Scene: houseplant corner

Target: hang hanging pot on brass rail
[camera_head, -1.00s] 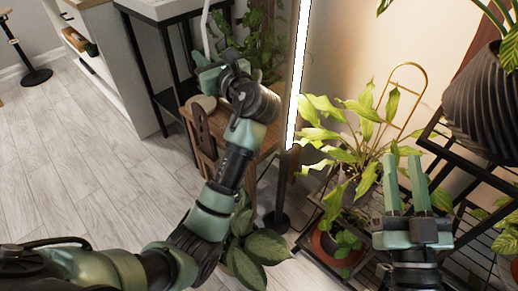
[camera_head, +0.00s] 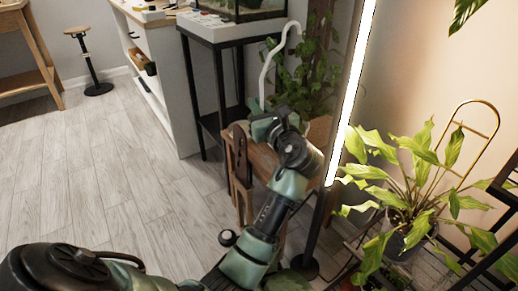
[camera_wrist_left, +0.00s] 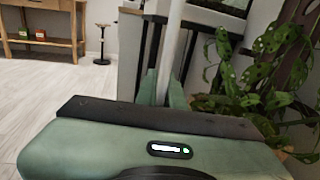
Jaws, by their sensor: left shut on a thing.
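My left gripper (camera_head: 264,124) is shut on a white hooked rod (camera_head: 265,72), which looks like the hanger of the hanging pot. The rod rises from the fingers and bends over to the right at its top. In the left wrist view the white rod (camera_wrist_left: 171,45) stands upright between the fingers (camera_wrist_left: 162,90). The pot body is hidden behind my gripper and wrist. I cannot make out the brass rail; a thin brass-coloured arch (camera_head: 481,103) stands at the right, behind a leafy potted plant. My right gripper is not in view.
A wooden stand (camera_head: 240,185) is below my left gripper. A bright upright light bar (camera_head: 352,95) stands just right of it. A climbing plant (camera_head: 318,55) and a black-framed table (camera_head: 212,35) are behind. Open floor (camera_head: 90,175) lies to the left.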

